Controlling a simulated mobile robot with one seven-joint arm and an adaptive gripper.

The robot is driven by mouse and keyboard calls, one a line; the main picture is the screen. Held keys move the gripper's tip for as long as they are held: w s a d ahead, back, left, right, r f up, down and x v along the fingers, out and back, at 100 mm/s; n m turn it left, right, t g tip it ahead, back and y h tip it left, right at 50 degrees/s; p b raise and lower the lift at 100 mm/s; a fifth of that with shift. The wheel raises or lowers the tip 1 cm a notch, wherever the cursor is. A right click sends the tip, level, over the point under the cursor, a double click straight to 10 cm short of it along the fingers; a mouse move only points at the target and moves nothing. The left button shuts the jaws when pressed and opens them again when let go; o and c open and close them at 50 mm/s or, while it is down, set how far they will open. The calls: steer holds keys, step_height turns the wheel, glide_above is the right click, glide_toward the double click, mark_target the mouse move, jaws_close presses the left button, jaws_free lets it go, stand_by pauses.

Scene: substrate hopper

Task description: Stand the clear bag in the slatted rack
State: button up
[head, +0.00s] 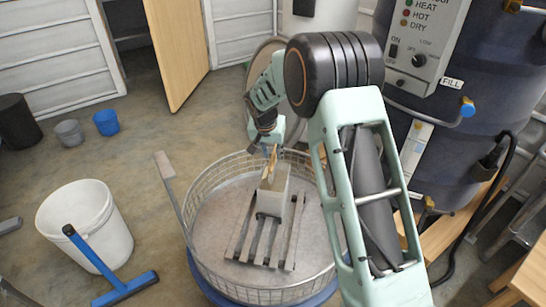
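The slatted rack (239,243), made of several grey bars, lies on the floor of a round wire-walled basin. The clear bag (274,199) looks pale grey and boxy, with a tan upper part. It is roughly upright over the middle of the rack, its lower end at or just above the slats; I cannot tell whether it touches them. My gripper (269,152) points down from above, its fingers at the bag's tan top, and appears shut on it. The fingertips are small and partly hidden by the bag's top and my wrist.
The wire basin (197,200) surrounds the rack, with a flat-ended handle (165,166) at its left. A dark drum machine (455,100) stands right. My arm covers the basin's right side.

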steer(key=shift+p+v, duration=0.3)
steer(key=shift+v, duration=1.6)
